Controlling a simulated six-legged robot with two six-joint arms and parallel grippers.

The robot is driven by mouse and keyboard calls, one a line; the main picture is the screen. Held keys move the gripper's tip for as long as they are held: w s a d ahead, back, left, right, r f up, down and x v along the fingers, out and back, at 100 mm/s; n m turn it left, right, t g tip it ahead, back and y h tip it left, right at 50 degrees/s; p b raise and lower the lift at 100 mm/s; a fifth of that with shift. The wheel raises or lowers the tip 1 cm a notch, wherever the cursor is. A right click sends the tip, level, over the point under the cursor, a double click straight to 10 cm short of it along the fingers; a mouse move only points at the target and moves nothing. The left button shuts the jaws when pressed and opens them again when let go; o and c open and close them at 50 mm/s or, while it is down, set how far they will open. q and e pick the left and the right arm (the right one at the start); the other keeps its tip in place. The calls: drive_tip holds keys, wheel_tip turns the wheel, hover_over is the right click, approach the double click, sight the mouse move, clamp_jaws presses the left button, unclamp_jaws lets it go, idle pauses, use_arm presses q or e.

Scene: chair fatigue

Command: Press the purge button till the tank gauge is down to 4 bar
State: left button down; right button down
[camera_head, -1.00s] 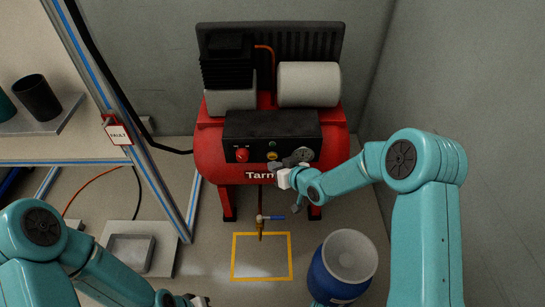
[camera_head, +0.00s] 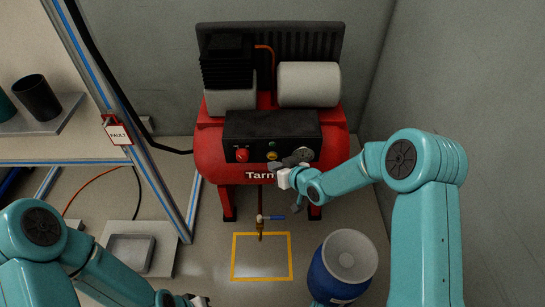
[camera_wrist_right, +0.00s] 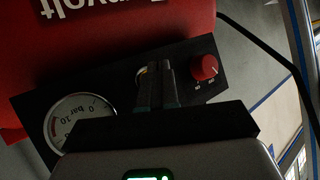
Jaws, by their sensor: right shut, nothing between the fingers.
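The red compressor (camera_head: 212,165) stands against the back wall with a black control panel (camera_head: 250,130) on its front. The yellow purge button (camera_head: 272,156) is on the panel, with the round tank gauge (camera_head: 306,154) to its right. My right gripper (camera_head: 279,164) is shut and empty, its tips at the button. In the right wrist view, the shut fingers (camera_wrist_right: 156,84) cover most of the button, so I cannot tell whether it is pressed. The gauge (camera_wrist_right: 72,118) shows there, tilted; its needle is too unclear to read. My left gripper (camera_head: 184,299) is at the bottom edge, partly cut off.
A red knob (camera_head: 242,155) sits left of the button and a green lamp (camera_head: 272,143) above it. Below are a drain valve with a blue lever (camera_head: 277,218), a yellow floor square (camera_head: 234,258) and a blue drum (camera_head: 325,282). A frame post with a fault tag (camera_head: 118,134) stands left.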

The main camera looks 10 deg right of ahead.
drive_tip(key=shift+w, duration=0.15)
drive_tip(key=shift+w+d, duration=0.1)
drive_tip(key=shift+w, duration=0.2)
drive_tip(key=shift+w+d+b, duration=0.1)
drive_tip(key=shift+w+b, duration=0.2)
drive_tip(key=shift+w, duration=0.05)
idle(1.4)
drive_tip(key=shift+s, duration=0.8)
drive_tip(key=shift+a+b, duration=0.2)
drive_tip(key=shift+b, duration=0.1)
drive_tip(key=s, duration=0.2)
drive_tip(key=s+a+b, duration=0.1)
drive_tip(key=s, duration=0.2)
